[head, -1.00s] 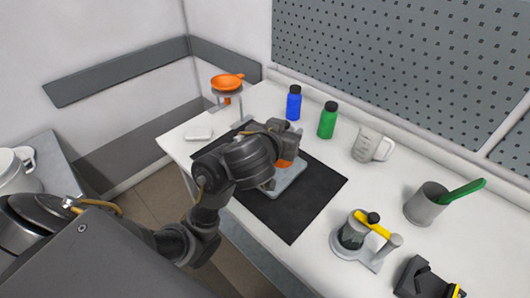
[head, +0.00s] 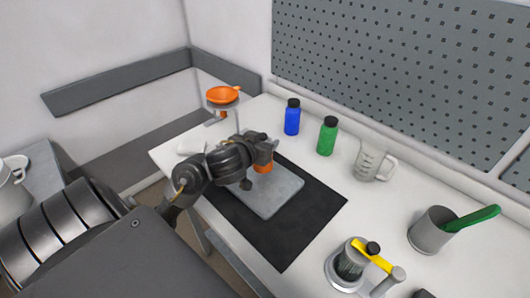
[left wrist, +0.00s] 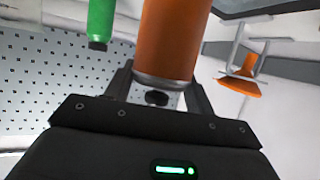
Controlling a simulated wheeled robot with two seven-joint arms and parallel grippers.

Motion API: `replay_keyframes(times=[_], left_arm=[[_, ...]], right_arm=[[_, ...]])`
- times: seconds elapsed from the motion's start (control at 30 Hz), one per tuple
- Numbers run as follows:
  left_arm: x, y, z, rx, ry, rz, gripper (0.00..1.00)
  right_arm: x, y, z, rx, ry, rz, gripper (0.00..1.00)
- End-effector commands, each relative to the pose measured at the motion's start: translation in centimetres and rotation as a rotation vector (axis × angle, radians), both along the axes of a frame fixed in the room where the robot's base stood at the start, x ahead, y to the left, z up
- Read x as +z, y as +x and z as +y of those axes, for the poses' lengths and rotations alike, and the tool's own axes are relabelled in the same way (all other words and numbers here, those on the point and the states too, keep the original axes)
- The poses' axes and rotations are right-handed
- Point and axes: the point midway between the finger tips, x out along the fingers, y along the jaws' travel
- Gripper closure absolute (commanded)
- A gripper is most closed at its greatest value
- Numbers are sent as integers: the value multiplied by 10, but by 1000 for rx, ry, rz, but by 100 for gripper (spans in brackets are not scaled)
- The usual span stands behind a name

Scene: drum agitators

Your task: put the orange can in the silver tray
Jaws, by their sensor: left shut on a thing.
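The orange can (head: 263,167) is held by my left gripper (head: 266,154), which is shut on it. The can shows below the gripper, over the far left part of the silver tray (head: 275,196). Whether it touches the tray I cannot tell. The tray lies on a black mat (head: 316,217) and looks otherwise empty. In the left wrist view the orange can (left wrist: 170,40) stands between the two fingers of the left gripper (left wrist: 160,85). My right gripper is not in view.
A blue bottle (head: 292,118) and a green bottle (head: 327,137) stand behind the mat, with a clear jug (head: 369,162) to their right. An orange pan-like piece (head: 222,95) sits on a stand at the far left. A grey cup (head: 431,231) stands right.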

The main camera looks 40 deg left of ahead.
Motion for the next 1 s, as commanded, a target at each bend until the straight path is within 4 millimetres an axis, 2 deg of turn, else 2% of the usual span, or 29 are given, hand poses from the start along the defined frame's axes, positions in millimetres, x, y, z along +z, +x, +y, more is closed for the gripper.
replay_keyframes(times=[0.17,0.27,0.4,0.5,0.97,1.0], left_arm=[[-2,2,0,-4,-1,-2,88],[-13,4,4,-4,0,0,88],[-35,1,11,3,3,0,88],[-42,-1,12,8,0,-1,88],[-46,-2,14,11,-1,-1,88],[-44,-2,14,11,-1,0,41]], right_arm=[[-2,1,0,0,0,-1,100],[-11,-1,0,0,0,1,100],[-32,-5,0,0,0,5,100],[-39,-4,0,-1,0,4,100],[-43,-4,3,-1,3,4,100],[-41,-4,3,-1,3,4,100]])
